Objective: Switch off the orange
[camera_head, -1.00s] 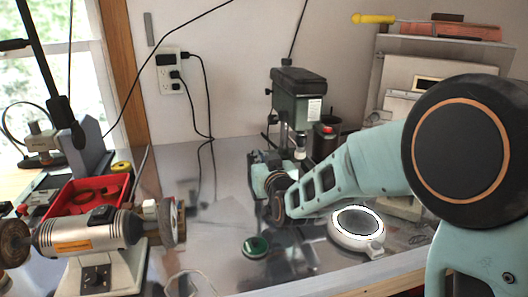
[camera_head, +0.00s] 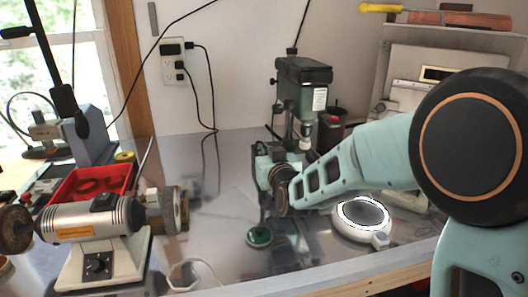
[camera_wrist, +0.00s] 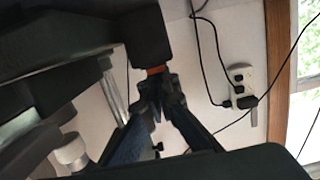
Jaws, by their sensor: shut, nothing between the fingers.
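My gripper (camera_wrist: 160,90) shows in the wrist view with its dark fingers shut and meeting, nothing between them. A small orange-red patch (camera_wrist: 155,70) lies just past the fingertips, beside a dark block; I cannot tell whether they touch. In the head view my arm reaches in from the right and ends in front of the green drill press (camera_head: 303,82); the fingers are hidden there. No whole orange thing with a plain switch is clear. The bench grinder (camera_head: 85,222) at left has an orange label and a dark knob.
A white round lamp with a bright ring (camera_head: 345,226) stands right of my wrist. A green round piece (camera_head: 259,237) lies on the metal bench. A red tray (camera_head: 62,190) is at left. A wall outlet (camera_head: 173,48) with black cords is behind. The bench middle is fairly clear.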

